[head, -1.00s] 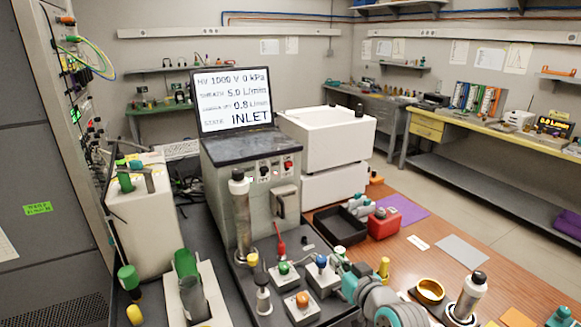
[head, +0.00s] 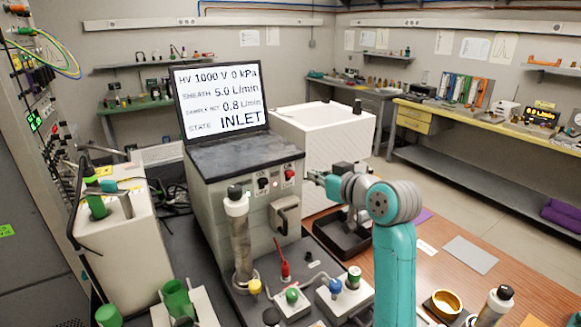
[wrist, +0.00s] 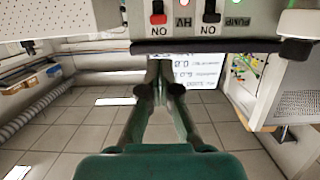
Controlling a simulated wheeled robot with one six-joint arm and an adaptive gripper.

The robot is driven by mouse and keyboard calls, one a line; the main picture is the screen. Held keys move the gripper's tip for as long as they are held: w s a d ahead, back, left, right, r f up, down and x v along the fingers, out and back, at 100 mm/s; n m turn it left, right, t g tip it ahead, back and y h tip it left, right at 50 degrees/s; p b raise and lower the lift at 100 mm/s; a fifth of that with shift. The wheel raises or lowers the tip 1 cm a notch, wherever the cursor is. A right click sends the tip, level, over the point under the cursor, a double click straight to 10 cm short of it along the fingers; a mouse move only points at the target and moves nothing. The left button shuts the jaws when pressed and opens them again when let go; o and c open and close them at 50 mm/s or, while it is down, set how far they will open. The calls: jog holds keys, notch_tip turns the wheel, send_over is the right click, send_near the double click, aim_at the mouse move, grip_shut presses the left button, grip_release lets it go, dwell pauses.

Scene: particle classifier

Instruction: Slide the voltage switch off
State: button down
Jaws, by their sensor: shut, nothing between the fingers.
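The voltage switch, a red slider labelled HV, shows upside down at the top of the wrist view (wrist: 157,19), by its ON mark; a red lamp glows beside it. In the head view the red switch (head: 289,174) is at the right of the grey classifier's front panel. A dark slider labelled PUMP (wrist: 211,16) sits beside it. My gripper (head: 312,177) is shut and empty, just right of the panel in the head view. In the wrist view its fingers (wrist: 159,90) lie below the switches, apparently not touching them. The screen (head: 220,95) reads HV 1000 V and INLET.
A metal handle (head: 285,217) juts from the classifier front below the switches. A white box (head: 325,130) stands behind my gripper. A black tray (head: 340,238) lies under my arm. Small button boxes and a metal cylinder (head: 240,245) stand in front of the classifier.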

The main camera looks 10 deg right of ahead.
aim_at(287, 167)
jog(key=x, duration=1)
jog(key=shift+a, duration=0.1)
dwell(0.3)
jog(key=shift+f, duration=1.45)
